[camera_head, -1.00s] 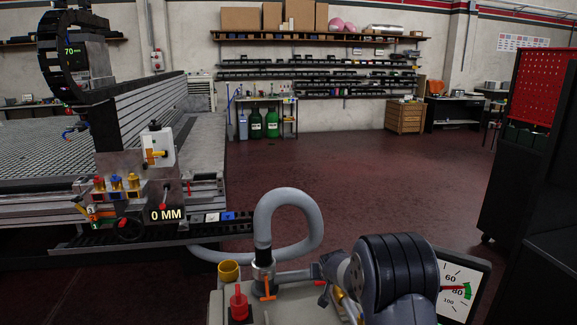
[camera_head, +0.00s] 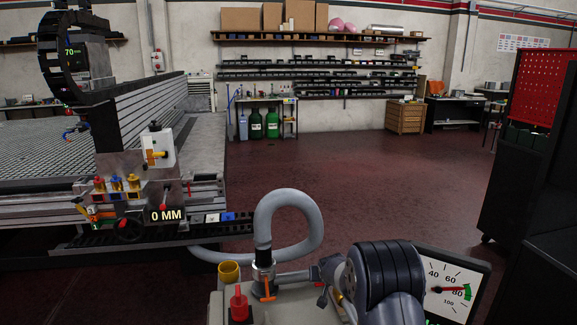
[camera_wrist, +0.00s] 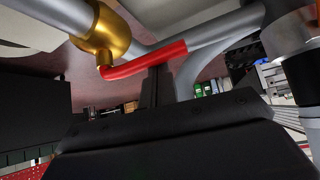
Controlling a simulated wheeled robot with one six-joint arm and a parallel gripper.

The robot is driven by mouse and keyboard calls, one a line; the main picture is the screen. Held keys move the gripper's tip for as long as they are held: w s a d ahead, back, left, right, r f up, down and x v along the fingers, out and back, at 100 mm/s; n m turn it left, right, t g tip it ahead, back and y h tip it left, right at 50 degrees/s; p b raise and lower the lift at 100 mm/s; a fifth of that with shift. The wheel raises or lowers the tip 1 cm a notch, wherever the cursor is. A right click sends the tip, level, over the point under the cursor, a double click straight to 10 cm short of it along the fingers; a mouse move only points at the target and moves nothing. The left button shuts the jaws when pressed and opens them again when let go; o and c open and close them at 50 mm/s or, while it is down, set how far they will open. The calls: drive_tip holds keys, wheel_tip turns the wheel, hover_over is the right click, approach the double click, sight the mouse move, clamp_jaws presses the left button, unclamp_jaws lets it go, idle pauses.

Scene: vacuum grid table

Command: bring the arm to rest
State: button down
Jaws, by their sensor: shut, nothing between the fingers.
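In the head view a dark grey, ribbed rounded part (camera_head: 385,270), which looks like a link of my arm, is low at the right of centre. It stands in front of a grey pump unit and a dial gauge (camera_head: 455,285), covering part of the dial. The wrist view looks out tilted past a red lever (camera_wrist: 145,60), a brass valve (camera_wrist: 100,35) and grey pipes.
A grey hose (camera_head: 290,200) loops up from the unit, beside a red knob (camera_head: 239,303) and a yellow cup (camera_head: 229,270). The grid table (camera_head: 35,150) is at the left. A dark cabinet with a red pegboard (camera_head: 545,85) is at the right. Open floor lies between.

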drive_tip(key=v, duration=1)
drive_tip(key=x, duration=1)
drive_tip(key=shift+w+f+p, duration=0.2)
drive_tip(key=shift+w+p, duration=0.1)
drive_tip(key=w+m+h, duration=0.1)
drive_tip(key=m, duration=0.1)
drive_tip(key=w+d+m+g+h, duration=0.1)
drive_tip(key=w+m+h, duration=0.1)
drive_tip(key=w+m+h+p, duration=0.1)
drive_tip(key=w+m, duration=0.1)
drive_tip(key=m, duration=0.1)
drive_tip(key=shift+w+d+g+h, duration=0.15)
drive_tip(key=shift+d+g+h, duration=0.15)
drive_tip(key=shift+h, duration=0.1)
